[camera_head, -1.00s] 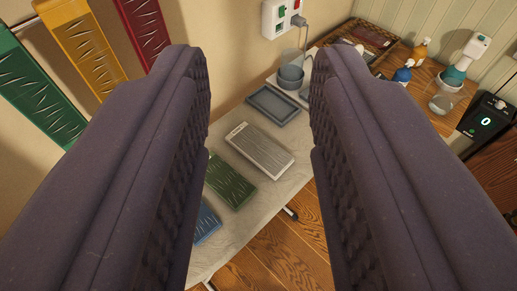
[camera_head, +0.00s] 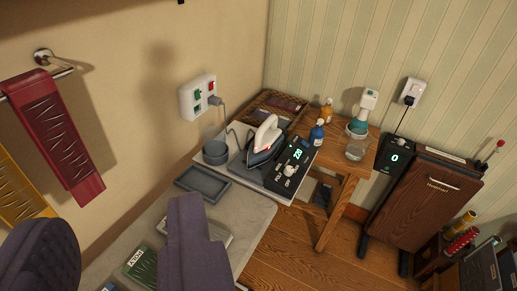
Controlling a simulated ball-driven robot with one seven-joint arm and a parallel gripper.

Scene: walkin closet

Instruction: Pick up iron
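The iron (camera_head: 265,140) has a white handle and a dark body. It sits on a dark panel on a white board at the far end of the table, beside a black control box (camera_head: 291,167) with a green display. The iron is beyond the fingers, up and to the right, and is not touched.
A grey tray (camera_head: 203,184) and grey bowls (camera_head: 215,152) stand near the iron. A blue bottle (camera_head: 317,132) and a glass jar (camera_head: 356,149) stand on the wooden table (camera_head: 345,168) behind. A wall socket (camera_head: 198,97) with a cord is above.

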